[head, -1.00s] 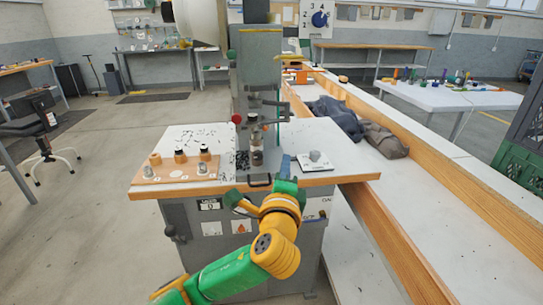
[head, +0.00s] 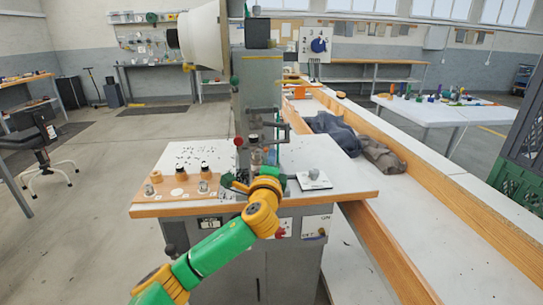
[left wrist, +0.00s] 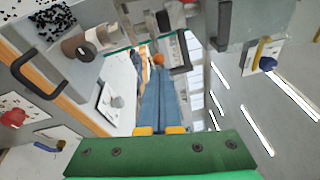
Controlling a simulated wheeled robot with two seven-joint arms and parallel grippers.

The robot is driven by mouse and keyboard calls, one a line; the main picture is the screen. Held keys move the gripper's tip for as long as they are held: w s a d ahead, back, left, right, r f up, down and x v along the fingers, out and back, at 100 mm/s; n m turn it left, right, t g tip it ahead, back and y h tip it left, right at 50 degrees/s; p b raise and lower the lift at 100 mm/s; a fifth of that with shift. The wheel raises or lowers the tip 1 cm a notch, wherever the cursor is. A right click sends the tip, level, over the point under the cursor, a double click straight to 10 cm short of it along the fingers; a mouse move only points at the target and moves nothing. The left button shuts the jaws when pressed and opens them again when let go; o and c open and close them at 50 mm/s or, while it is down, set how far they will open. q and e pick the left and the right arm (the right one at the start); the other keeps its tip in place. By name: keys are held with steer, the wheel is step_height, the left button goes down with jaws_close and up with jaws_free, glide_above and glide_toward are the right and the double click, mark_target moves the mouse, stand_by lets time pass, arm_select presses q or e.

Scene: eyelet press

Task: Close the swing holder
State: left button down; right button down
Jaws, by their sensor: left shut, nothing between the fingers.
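The grey press column (head: 257,85) stands on the work table. A dark bracket with a handle (head: 286,131), apparently the swing holder, sticks out to the right from its front. A similar dark handle (left wrist: 181,52) shows in the left wrist view, beyond my fingertips. Whether the holder is swung out or in, I cannot tell. My left gripper (head: 270,157) is at the front of the press, below the bracket, partly hidden by its own wrist. Its blue fingers (left wrist: 159,75) are shut and empty, apparently apart from the handle. My right gripper is not in view.
A wooden board with several pegs (head: 180,183) lies on the table's left. A white box with a grey knob (head: 314,179) sits on the right. A red ball knob (head: 238,142) is left of the column. A wood-edged conveyor (head: 420,205) runs along the right.

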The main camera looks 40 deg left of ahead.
mark_target(267, 143)
arm_select(q)
steer(key=shift+w+d, duration=0.1)
steer(key=shift+a+m+t+h, duration=0.4)
steer(key=shift+t+h, duration=0.1)
steer(key=shift+h, duration=0.2)
steer(key=shift+s+a+m+h, duration=0.2)
steer(key=shift+m+h, duration=0.1)
steer(key=a+h, duration=0.1)
steer(key=a+m+t+h, duration=0.1)
steer(key=a, duration=0.1)
steer(key=shift+m+t+h, duration=0.3)
steer(key=shift+a+m+t+h, duration=0.3)
steer(key=shift+a+m+h, duration=0.35)
steer(key=shift+h, duration=0.45)
steer(key=shift+d+f, duration=0.1)
